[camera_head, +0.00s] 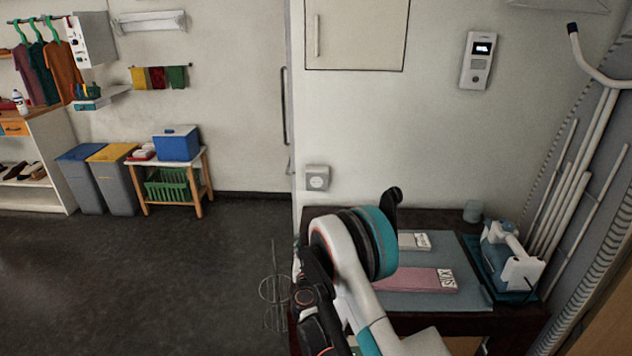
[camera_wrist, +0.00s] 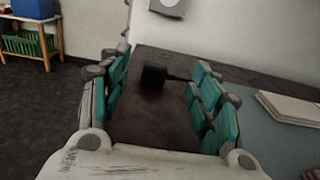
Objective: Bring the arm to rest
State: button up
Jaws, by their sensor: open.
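My gripper (camera_wrist: 162,68) is open in the wrist view, with its teal-padded fingers wide apart on the left and right. It is over the dark table (camera_wrist: 150,110). A small black block (camera_wrist: 154,76) with a thin rod to its right shows between the fingers, beyond the palm; whether it touches them I cannot tell. Nothing is seen gripped. In the head view my white, black and teal arm (camera_head: 350,260) reaches up in front of the table, and it hides the fingers and part of the tabletop.
A grey-blue mat (camera_head: 415,299) on the table holds a pink book (camera_head: 415,280) and a pale box (camera_head: 414,241). A blue-white device (camera_head: 508,258) stands right, near white pipes (camera_head: 568,215). A wall socket (camera_head: 317,178) is behind. Open floor (camera_head: 130,270) lies left.

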jog(key=d+r+m+g+h, duration=0.3)
jog(key=d+r+m, duration=0.75)
jog(key=r, duration=0.45)
jog(key=s+d+r+m+g, duration=0.3)
jog(key=s+d+r+m, duration=0.6)
jog(key=s+d+r, duration=0.15)
jog(key=s+d+r+m+g, duration=0.15)
jog(key=s+m, duration=0.25)
jog(key=s, duration=0.4)
jog(key=s+d+r+m+g, duration=0.15)
jog(key=s+m, duration=0.25)
jog(key=s, duration=0.4)
jog(key=s+f+m+g+y, duration=0.2)
jog(key=s+m, duration=0.6)
jog(key=s, duration=1)
notch_tip(320, 180, down, 2)
jog(key=shift+s+a+f+y, duration=0.2)
jog(key=shift+s+a+y, duration=0.2)
jog(key=shift+y, duration=0.4)
